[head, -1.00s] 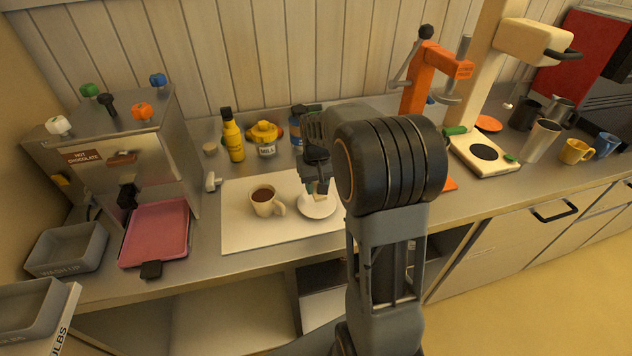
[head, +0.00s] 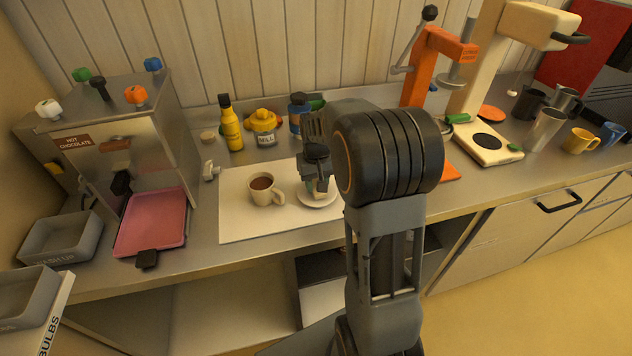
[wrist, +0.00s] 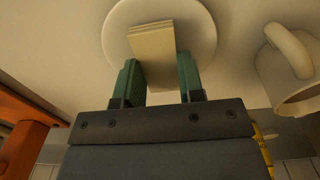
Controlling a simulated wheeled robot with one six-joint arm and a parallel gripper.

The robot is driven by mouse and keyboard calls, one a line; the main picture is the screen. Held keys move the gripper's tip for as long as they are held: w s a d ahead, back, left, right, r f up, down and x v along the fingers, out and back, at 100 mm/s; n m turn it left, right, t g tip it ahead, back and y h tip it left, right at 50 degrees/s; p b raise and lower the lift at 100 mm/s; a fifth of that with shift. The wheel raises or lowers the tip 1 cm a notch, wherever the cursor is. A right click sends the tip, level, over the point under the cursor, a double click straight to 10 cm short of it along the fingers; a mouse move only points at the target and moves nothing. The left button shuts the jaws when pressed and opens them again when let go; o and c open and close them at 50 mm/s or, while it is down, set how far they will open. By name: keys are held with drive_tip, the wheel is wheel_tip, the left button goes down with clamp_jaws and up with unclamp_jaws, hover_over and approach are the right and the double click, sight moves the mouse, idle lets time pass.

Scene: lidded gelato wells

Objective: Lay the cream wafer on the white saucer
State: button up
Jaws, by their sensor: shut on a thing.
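The cream wafer (wrist: 155,52) is a pale, flat-sided block. My gripper (wrist: 160,80) is shut on it, with one green finger on each side in the wrist view. The white saucer (wrist: 116,22) shows behind the wafer's far end in that view; whether they touch I cannot tell. In the head view my gripper (head: 318,186) points down over the saucer (head: 313,203), which lies on a white mat. The wafer is mostly hidden there by the gripper.
A mug of brown drink (head: 265,189) stands just left of the saucer on the white mat (head: 245,228). An orange press (head: 425,70) is to the right. The mat's front left is clear.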

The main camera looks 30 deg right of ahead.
drive_tip(key=shift+f, duration=0.4)
drive_tip(key=o, duration=1)
drive_tip(key=shift+c, duration=0.2)
drive_tip(key=shift+r, duration=0.1)
wheel_tip(320, 180, up, 14)
